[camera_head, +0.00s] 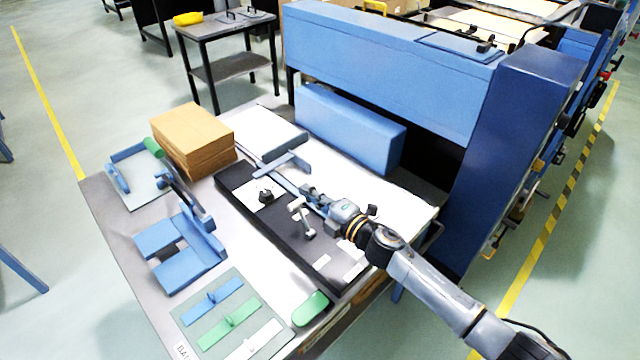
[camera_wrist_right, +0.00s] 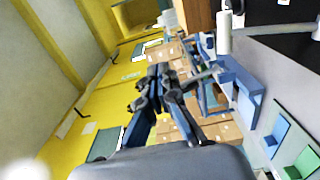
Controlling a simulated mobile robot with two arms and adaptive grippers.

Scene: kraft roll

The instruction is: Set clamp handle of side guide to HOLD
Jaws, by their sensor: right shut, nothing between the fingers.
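A black panel (camera_head: 245,198) lies on the table, with a pale grey lever handle (camera_head: 303,218) standing on it that looks like the clamp handle. A dark knob (camera_head: 265,196) on a white plate is to its left. A blue T-shaped piece (camera_head: 288,163), perhaps the side guide, lies behind. My right gripper (camera_head: 309,193) is shut and empty, just behind the handle; I cannot tell whether they touch. In the right wrist view the shut fingers (camera_wrist_right: 158,76) show, with a grey bar (camera_wrist_right: 204,77) beside them. Any HOLD marking is too small to read. My left gripper is out of view.
A cardboard stack (camera_head: 193,140), blue blocks (camera_head: 180,250) and a mat with blue, green and white strips (camera_head: 230,318) are on the left side of the table. A green pad (camera_head: 310,308) is at the front edge. The tall blue machine (camera_head: 395,65) stands behind.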

